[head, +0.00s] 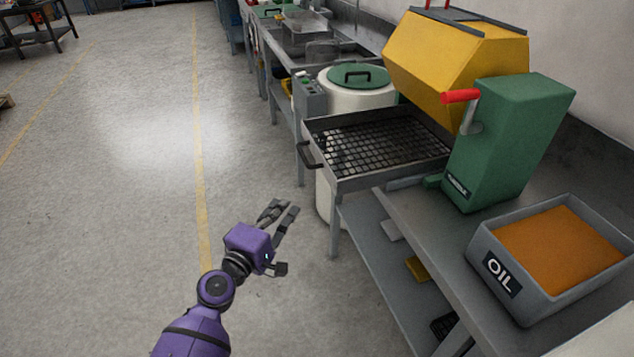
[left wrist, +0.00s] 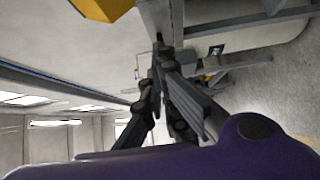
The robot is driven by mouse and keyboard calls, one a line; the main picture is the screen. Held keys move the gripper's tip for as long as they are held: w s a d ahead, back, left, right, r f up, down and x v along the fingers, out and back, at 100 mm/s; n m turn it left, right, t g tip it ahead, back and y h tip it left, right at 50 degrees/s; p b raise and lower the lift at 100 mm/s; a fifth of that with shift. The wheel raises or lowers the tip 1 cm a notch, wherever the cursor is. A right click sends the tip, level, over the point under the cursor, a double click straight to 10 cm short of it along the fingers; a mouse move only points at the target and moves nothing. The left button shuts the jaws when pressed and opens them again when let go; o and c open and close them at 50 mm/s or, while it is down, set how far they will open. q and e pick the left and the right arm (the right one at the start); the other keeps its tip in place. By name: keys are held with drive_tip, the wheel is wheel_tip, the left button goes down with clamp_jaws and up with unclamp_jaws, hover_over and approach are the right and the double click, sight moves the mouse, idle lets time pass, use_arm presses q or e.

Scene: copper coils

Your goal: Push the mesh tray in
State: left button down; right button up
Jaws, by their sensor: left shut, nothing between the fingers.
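The mesh tray (head: 350,182) is a grey metal frame with a dark grid floor. It sticks out past the left edge of the bench, below the yellow hopper. Its black handle (head: 309,155) is on its left end. My left gripper (head: 282,212) is purple with dark grey fingers and is over the floor, left of the bench, nearer to me than the tray and apart from it. It is shut with nothing held. Its dark fingers also show in the left wrist view (left wrist: 158,75). The tray cannot be made out clearly there. My right gripper is not in view.
The yellow hopper (head: 455,55) and a green housing (head: 510,140) with a red-gripped lever stand right of the tray. An oil bin (head: 485,262) sits on the near bench (head: 420,230). A white drum with a green lid (head: 358,76) stands behind.

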sight(367, 171)
use_arm(q)
drive_tip(key=s+d+x, duration=0.1)
drive_tip(key=d+x, duration=0.1)
drive_tip(key=x, duration=0.9)
drive_tip(key=shift+w+d, duration=0.15)
drive_tip(key=shift+d, duration=0.15)
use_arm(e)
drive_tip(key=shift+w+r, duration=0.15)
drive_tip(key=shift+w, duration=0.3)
use_arm(q)
drive_tip(key=shift+d+f, duration=0.1)
